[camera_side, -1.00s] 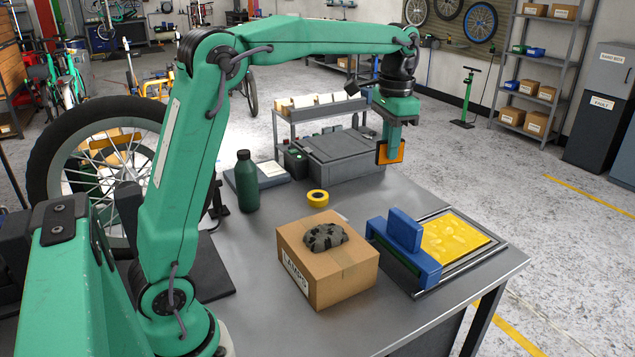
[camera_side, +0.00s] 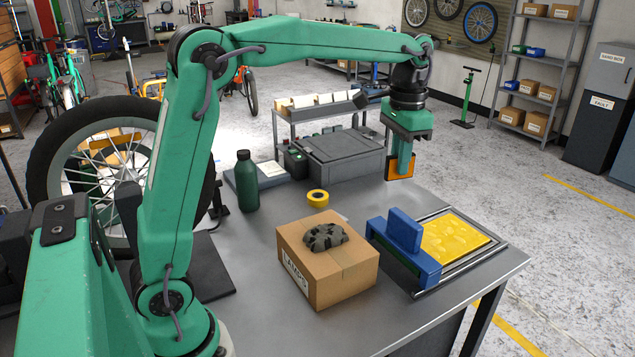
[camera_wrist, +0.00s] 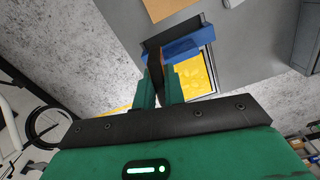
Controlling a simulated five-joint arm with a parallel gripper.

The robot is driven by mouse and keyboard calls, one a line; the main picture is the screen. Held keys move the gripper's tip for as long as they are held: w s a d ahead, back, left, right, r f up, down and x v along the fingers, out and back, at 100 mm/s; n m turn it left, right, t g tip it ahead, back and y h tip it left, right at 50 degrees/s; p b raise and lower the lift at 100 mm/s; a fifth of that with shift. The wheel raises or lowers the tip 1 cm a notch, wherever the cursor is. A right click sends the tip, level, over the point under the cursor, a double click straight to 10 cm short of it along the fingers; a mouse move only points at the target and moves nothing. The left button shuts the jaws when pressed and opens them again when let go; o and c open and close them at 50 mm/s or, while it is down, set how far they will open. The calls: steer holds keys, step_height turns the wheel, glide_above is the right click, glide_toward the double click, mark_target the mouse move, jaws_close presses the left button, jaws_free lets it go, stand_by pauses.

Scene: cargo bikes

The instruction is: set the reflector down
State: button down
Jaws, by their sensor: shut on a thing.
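My gripper (camera_side: 403,172) is shut on an orange reflector (camera_side: 391,168) with a dark edge. It holds the reflector upright in the air above the far right part of the workbench, behind the flat frame with the yellow pad (camera_side: 455,240). In the wrist view the reflector (camera_wrist: 155,68) shows as a dark, thin, edge-on slab between the two green fingers (camera_wrist: 159,88). My finger hides part of its face in the side view. The yellow pad (camera_wrist: 190,72) and the blue block (camera_wrist: 187,47) appear beyond it in the wrist view.
A cardboard box (camera_side: 330,275) with a dark lump on top stands at the front. A blue upright block (camera_side: 405,232) sits at the frame's left. A yellow tape roll (camera_side: 318,198), a green bottle (camera_side: 247,182) and a grey case (camera_side: 342,158) stand farther back.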

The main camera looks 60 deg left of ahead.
steer(key=s+f+n, duration=0.2)
steer(key=s+f, duration=0.3)
steer(key=f, duration=0.5)
steer(key=shift+s+n, duration=0.15)
steer(key=shift+n, duration=0.15)
steer(key=shift+a, duration=0.1)
steer(key=shift+n, duration=0.6)
steer(key=a+f, duration=0.1)
steer(key=a, duration=0.4)
steer(key=a+f, duration=0.1)
steer(key=a, duration=0.5)
steer(key=a+f, duration=0.2)
steer(key=a, duration=0.4)
steer(key=shift+s+a, duration=0.15)
steer(key=shift+s, duration=0.2)
steer(key=s+a+f, duration=0.2)
steer(key=s+a, duration=0.1)
steer(key=a, duration=0.4)
steer(key=s+a+f+n, duration=0.1)
steer(key=s+a, duration=0.2)
steer(key=a, duration=0.4)
steer(key=shift+s+f, duration=0.35)
steer(key=shift+f, duration=0.1)
steer(key=shift+f, duration=4.75)
steer(key=shift+f, duration=0.2)
steer(key=c, duration=1.5)
jaws_free()
